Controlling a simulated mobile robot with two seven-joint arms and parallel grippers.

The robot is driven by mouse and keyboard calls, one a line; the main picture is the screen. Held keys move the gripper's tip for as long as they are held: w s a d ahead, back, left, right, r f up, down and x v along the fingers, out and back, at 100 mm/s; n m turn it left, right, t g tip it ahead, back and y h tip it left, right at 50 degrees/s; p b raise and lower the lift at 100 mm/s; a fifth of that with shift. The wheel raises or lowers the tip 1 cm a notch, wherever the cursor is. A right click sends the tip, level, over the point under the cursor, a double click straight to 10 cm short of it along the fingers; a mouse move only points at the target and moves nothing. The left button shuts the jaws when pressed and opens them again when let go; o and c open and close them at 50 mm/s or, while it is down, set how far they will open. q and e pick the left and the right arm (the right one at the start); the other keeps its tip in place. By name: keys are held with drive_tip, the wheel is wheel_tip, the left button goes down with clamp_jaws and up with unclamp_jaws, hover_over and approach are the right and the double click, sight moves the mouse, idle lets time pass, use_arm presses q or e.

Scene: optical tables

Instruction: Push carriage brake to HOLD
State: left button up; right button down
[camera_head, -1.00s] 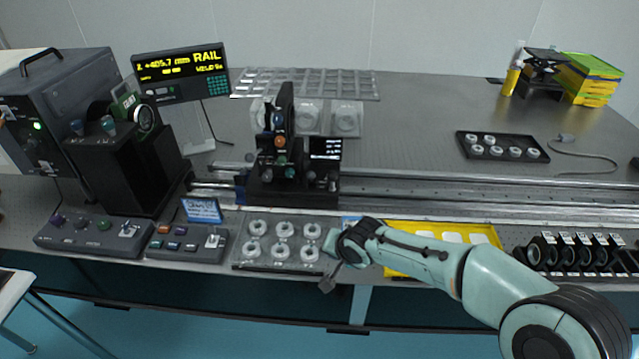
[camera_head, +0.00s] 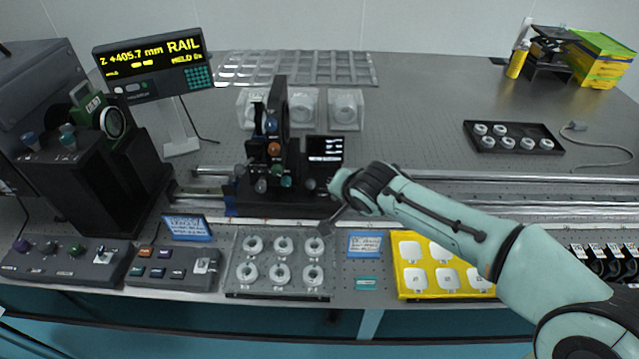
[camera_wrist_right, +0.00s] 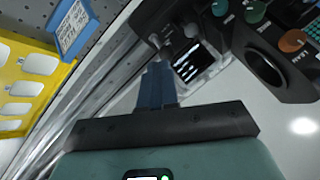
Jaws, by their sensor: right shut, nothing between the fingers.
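The black carriage (camera_head: 285,205) stands on the long rail and carries several coloured knobs and a small dark screen (camera_head: 324,149). Its knobs and screen also show at the top of the right wrist view, with a small grey knob (camera_wrist_right: 190,30) beside the screen. I cannot tell which part is the brake, and no HOLD mark is legible. My right gripper (camera_head: 326,228) is at the carriage's front right, just over the far right corner of the clear tray. In the wrist view its dark blue fingers (camera_wrist_right: 155,80) are together and empty, pointing toward the screen. My left gripper is not in view.
The clear tray (camera_head: 232,270) of white rings lies in front of the rail. A blue-framed card (camera_head: 366,244) and a yellow tray (camera_head: 404,270) lie to its right. Control boxes (camera_head: 175,268) stand at left. The rail (camera_head: 480,190) is bare right of the carriage.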

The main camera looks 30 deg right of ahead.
sight(311, 186)
drive_tip(key=w+f+p, duration=0.2)
drive_tip(key=w+f, duration=0.5)
drive_tip(key=w, duration=0.3)
drive_tip(key=shift+f, duration=0.15)
idle(0.5)
